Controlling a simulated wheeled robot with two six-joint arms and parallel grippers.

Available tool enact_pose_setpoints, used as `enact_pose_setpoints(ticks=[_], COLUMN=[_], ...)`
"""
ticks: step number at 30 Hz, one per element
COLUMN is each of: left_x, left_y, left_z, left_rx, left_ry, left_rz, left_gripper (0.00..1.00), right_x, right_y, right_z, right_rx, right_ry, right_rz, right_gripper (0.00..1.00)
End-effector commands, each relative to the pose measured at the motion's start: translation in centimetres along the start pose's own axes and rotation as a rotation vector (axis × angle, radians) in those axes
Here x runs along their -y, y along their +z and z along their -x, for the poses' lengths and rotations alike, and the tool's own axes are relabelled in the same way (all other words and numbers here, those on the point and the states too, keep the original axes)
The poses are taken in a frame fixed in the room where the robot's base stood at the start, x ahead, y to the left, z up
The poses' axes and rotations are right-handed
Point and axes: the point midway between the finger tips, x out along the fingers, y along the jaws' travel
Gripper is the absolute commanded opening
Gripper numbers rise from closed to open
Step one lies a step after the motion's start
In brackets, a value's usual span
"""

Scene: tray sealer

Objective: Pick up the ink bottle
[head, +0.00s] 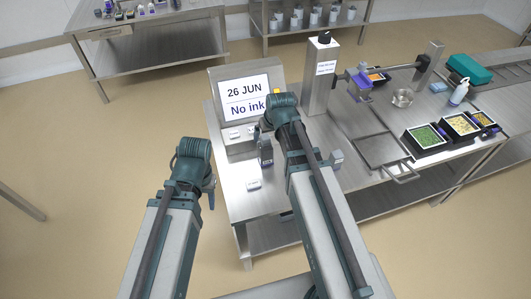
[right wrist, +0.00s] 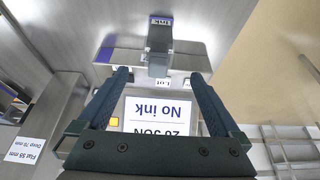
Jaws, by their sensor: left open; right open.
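The ink bottle (right wrist: 158,62) is a small dark grey block with a purple "Ink" label, near the top middle of the right wrist view. My left gripper (head: 209,190) is open and empty, left of the table edge.
The printer screen (head: 246,95) reads "26 JUN" and "No ink". A small white block (head: 253,184) lies on the table. A steel column (head: 320,75), a tray frame (head: 378,150) and filled food trays (head: 425,137) are further right.

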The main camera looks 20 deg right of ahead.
Motion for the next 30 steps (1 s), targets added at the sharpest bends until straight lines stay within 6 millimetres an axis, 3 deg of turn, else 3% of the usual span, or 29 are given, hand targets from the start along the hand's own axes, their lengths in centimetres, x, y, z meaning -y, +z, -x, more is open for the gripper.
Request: enact_pose_setpoints(ticks=[15, 25, 30], left_x=[-0.7, -0.7, -0.9], left_y=[-0.4, -0.5, -0.5], left_z=[-7.1, -7.7, -9.1], left_rx=[0.0, 0.0, 0.0], left_ry=[0.0, 0.0, 0.0], left_rz=[0.0, 0.0, 0.0], left_gripper=[0.5, 0.5, 0.5], right_x=[0.0, 0.0, -0.1], right_y=[0.2, 0.1, 0.2], right_z=[-7.7, -8.3, -9.8], right_rx=[0.002, 0.002, 0.002], right_ry=[0.0, 0.0, 0.0], right_rz=[0.001, 0.001, 0.001], right_gripper=[1.0, 1.0, 1.0])
